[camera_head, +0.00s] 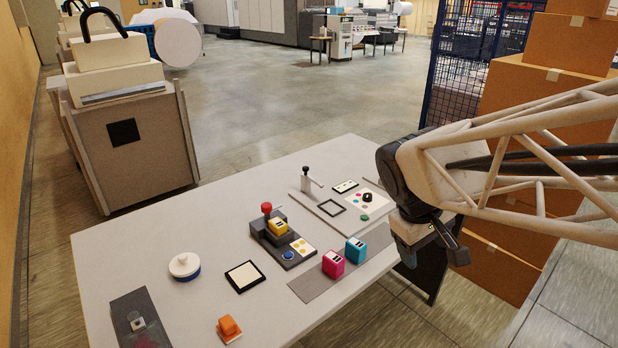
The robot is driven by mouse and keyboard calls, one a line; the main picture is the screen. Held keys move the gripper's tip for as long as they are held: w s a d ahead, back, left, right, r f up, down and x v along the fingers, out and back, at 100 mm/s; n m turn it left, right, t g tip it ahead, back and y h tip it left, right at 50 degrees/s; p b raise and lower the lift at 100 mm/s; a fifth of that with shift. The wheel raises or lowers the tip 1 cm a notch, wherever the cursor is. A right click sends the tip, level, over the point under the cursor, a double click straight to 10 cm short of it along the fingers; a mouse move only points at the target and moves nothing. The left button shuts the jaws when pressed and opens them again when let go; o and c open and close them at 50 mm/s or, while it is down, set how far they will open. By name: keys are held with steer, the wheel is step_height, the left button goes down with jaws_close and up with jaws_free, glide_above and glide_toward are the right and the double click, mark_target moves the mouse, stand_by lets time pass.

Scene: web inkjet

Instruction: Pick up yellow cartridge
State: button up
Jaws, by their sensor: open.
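The yellow cartridge (278,227) sits on a dark device (268,240) with a red-knobbed lever near the middle of the white table (215,220). A pink cartridge (333,264) and a blue cartridge (355,249) stand on a grey strip (318,283) to its right and nearer me. My gripper (428,262) is at the table's right edge, pointing down, to the right of the blue cartridge and well apart from the yellow one. It is open, and I see nothing between its fingers.
A black-framed pad (245,276), a white round lidded pot (185,266), an orange block (229,328) and a dark box (140,319) lie left and near. A plate with a small upright lever (307,180) stands behind. Cardboard boxes (535,100) are stacked at right.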

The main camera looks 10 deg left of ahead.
steer(key=w+a+f+n+h, duration=0.3)
steer(key=w+a+n, duration=0.35)
steer(key=w, duration=0.45)
steer(key=n+t+h, duration=0.3)
steer(key=n+t, duration=0.5)
steer(key=n, duration=0.7)
glide_toward(277, 226)
steer(key=shift+w+f+m, duration=0.15)
steer(key=shift+w, duration=0.4)
steer(key=shift+w+f+m, duration=0.1)
steer(key=shift+w+f, duration=0.05)
steer(key=shift+w, duration=0.35)
steer(key=shift+d, duration=0.1)
steer(key=shift+x, duration=1.3)
